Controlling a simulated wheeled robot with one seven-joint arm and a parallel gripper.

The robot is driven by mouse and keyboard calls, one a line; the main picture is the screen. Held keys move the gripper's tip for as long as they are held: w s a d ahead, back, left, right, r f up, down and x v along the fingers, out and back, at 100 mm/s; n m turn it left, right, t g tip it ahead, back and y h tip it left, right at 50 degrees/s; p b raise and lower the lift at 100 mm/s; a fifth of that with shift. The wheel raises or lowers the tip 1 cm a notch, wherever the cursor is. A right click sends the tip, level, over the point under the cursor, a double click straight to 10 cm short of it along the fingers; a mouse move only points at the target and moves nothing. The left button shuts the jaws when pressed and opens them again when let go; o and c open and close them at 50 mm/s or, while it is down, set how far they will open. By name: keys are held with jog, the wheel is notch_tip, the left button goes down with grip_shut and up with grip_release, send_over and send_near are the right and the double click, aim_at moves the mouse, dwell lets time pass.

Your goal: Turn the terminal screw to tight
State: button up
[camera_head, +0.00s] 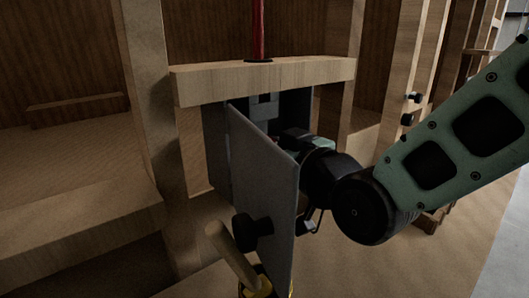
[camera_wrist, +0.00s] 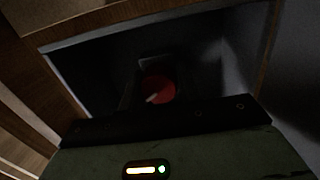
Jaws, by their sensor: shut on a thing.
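The terminal screw (camera_wrist: 157,89) appears in the wrist view as a round red piece with a small pale bar across it, deep in a dark box. My gripper (camera_wrist: 155,80) reaches into the box, its dark fingers closed around the red piece; the exact contact is too dark to make out. In the head view the grey metal box (camera_head: 217,150) sits under a wooden shelf, its door (camera_head: 262,170) standing open toward me. The door and my wrist hide the screw and fingertips there.
The open door, with a black knob (camera_head: 243,232), stands close to the left of my wrist. The wooden shelf (camera_head: 265,78) is just above, with a red rod (camera_head: 258,30) rising from it. Wooden posts flank the box.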

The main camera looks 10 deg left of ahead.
jog(key=m, duration=0.6)
jog(key=shift+w+g+b, duration=0.1)
jog(key=shift+g+b, duration=0.2)
jog(key=shift+b, duration=0.1)
jog(key=m, duration=0.3)
jog(key=shift+d, duration=0.1)
jog(key=shift+m+y+p, duration=0.4)
jog(key=shift+m+p, duration=0.25)
jog(key=shift+m, duration=0.85)
jog(key=shift+f+g, duration=0.1)
jog(key=shift+g, duration=0.2)
jog(key=o, duration=0.7)
